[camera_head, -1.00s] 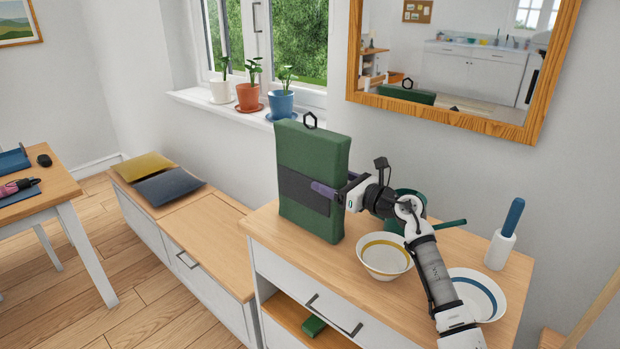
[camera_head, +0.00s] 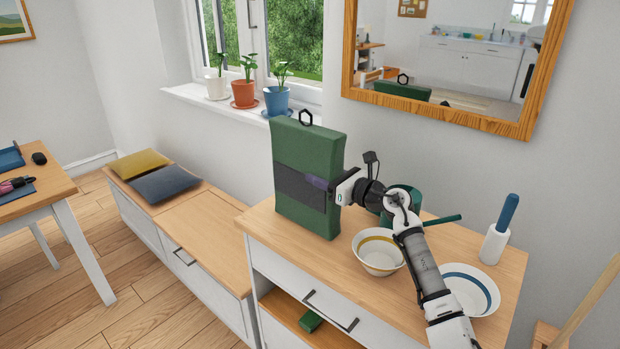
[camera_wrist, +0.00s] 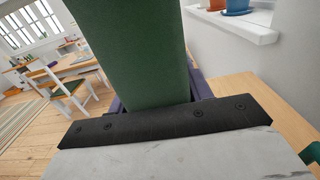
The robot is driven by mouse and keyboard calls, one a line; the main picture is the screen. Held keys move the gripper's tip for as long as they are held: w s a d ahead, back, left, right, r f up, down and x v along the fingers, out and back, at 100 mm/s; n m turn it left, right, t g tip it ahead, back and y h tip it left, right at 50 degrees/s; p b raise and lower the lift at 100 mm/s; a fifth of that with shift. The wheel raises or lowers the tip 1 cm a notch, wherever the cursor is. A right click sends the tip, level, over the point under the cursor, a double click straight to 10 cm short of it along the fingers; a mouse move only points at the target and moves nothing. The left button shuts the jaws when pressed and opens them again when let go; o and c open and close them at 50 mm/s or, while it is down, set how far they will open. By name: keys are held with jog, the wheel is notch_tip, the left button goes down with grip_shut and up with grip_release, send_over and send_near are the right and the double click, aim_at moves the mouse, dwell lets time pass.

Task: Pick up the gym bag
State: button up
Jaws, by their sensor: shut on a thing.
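The gym bag (camera_head: 310,158) is a tall green block with a dark band and a black loop on top. It stands upright on the wooden top of the white cabinet, near its left end. My gripper (camera_head: 318,184) reaches it from the right at band height and is shut on its body. In the wrist view the green bag (camera_wrist: 145,55) fills the space between the dark purple fingers, which lie along its two sides. The fingertips are mostly hidden by the bag. I cannot make out a gap under the bag.
A yellow-banded bowl (camera_head: 379,252), a blue-banded bowl (camera_head: 473,290), a green pan (camera_head: 402,205) and a blue-handled brush in a white holder (camera_head: 495,240) share the cabinet top (camera_head: 290,232). Potted plants (camera_head: 277,98) stand on the sill behind. A mirror (camera_head: 445,112) hangs above.

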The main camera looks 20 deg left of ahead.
jog(key=shift+r, duration=0.2)
notch_tip(320, 180, up, 20)
jog(key=b, duration=0.4)
jog(key=shift+f, duration=0.1)
dwell(0.9)
